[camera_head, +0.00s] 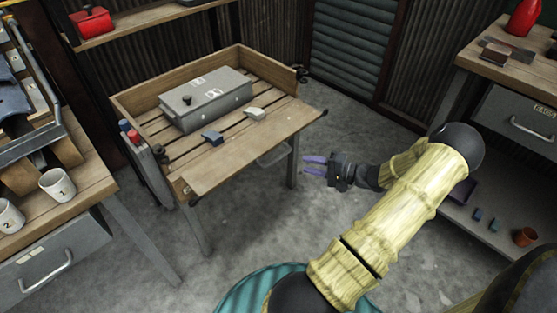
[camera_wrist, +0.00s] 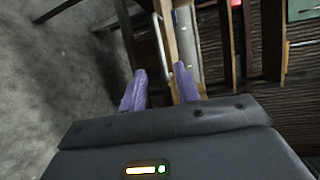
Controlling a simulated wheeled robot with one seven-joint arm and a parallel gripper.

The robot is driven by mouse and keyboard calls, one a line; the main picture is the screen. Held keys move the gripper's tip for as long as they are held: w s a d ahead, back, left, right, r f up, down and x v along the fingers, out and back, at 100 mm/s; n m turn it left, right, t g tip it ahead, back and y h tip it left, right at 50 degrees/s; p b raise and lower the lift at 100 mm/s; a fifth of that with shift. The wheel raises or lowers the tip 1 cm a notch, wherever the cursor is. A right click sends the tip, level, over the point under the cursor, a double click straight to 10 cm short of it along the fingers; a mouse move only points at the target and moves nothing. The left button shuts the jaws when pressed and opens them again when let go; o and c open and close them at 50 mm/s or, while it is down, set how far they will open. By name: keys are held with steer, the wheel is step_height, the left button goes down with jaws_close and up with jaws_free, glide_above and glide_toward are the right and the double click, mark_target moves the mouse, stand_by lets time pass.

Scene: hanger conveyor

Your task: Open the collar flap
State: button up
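I cannot tell for sure whether this board is the flap. My gripper (camera_head: 314,165) is right of the bench's front corner, apart from it, with its purple fingers pointing left. In the wrist view my gripper (camera_wrist: 160,85) has its two fingers spread with nothing between them. Wooden edges and slats show beyond them.
Another workbench with mugs (camera_head: 57,185) is at left. A shelf unit (camera_head: 520,115) stands at right. Concrete floor is clear between.

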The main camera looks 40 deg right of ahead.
mark_target(278, 159)
steer(key=b+x, duration=0.2)
steer(key=x, duration=0.9)
steer(key=shift+w+a, duration=0.2)
steer(key=shift+w, duration=0.05)
jaws_close()
